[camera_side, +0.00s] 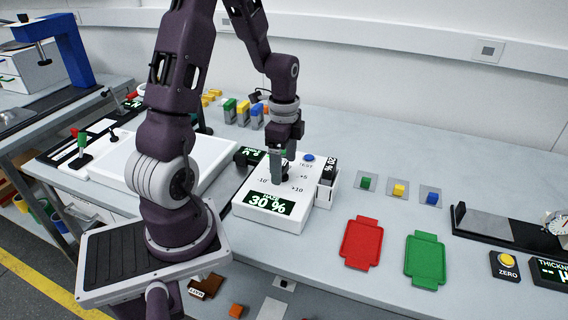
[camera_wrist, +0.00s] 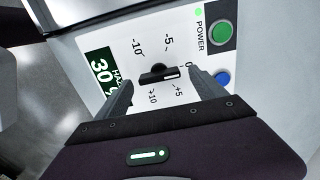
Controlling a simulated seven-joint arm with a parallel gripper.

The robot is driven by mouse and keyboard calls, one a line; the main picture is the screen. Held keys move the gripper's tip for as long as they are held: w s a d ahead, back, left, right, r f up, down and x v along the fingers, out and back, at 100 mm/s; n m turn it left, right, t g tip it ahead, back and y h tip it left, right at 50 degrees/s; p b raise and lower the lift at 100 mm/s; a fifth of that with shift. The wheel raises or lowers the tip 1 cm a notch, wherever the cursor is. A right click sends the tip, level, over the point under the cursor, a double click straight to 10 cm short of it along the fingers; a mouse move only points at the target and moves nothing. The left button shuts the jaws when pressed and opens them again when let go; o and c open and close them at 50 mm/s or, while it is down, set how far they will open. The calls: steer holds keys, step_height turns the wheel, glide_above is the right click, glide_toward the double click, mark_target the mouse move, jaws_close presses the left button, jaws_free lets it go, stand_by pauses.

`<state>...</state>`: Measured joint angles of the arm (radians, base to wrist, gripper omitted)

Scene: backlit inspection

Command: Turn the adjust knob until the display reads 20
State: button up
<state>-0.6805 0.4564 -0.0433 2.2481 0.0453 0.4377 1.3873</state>
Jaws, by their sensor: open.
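A white instrument box (camera_side: 257,220) stands on the bench with a display (camera_side: 270,202) reading 30 % on its sloped face; the wrist view also shows the display (camera_wrist: 101,72), partly cut by a finger. The black adjust knob (camera_wrist: 156,74) has a white mark on its right end, pointing roughly toward 0. Labels -10, -5, 0, +5 and +10 ring it. My gripper (camera_wrist: 161,77) is open, one finger on either side of the knob with gaps visible. In the side view my gripper (camera_side: 282,172) points down over the box and largely hides the knob.
A green POWER button (camera_wrist: 223,33) and a blue button (camera_wrist: 222,79) sit right of the knob in the wrist view. A red tray (camera_side: 361,243) and a green tray (camera_side: 425,260) lie right of the box. Small coloured blocks (camera_side: 398,189) sit on pads behind them.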

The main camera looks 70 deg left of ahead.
steer(key=shift+f, duration=0.25)
steer(key=c, duration=1.4)
steer(key=shift+o, duration=0.2)
steer(key=shift+n, duration=0.3)
steer(key=n, duration=0.5)
steer(key=shift+n, duration=0.4)
steer(key=n, duration=0.5)
steer(key=shift+w+a+r, duration=0.1)
steer(key=n, duration=0.6)
steer(key=shift+a+n, duration=0.1)
steer(key=shift+n, duration=0.2)
steer(key=n, duration=0.6)
